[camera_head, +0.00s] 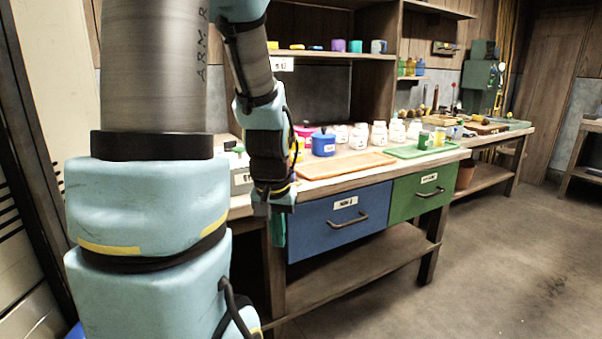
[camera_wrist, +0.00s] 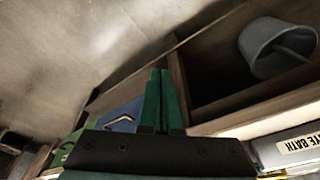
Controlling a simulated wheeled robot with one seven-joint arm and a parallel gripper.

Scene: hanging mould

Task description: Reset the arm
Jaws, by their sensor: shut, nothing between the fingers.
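My gripper (camera_head: 279,240) hangs at the left end of the workbench in the head view, fingers pointing down, just left of the blue drawer (camera_head: 335,222). In the wrist view its two green fingers (camera_wrist: 161,80) lie side by side, shut, with nothing between them. My arm is bent, its upper part filling the left of the head view. The blue drawer also shows in the wrist view (camera_wrist: 124,113), left of the fingers. The green drawer (camera_head: 425,191) is right of it in the head view. Both drawers look shut.
The bench top holds a wooden board (camera_head: 345,164), a blue pot (camera_head: 323,145), several white jars and a green mat (camera_head: 408,151). In the wrist view, a grey bucket (camera_wrist: 262,62) and a labelled box (camera_wrist: 290,148) are on the right. Open floor (camera_head: 500,265) lies in front.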

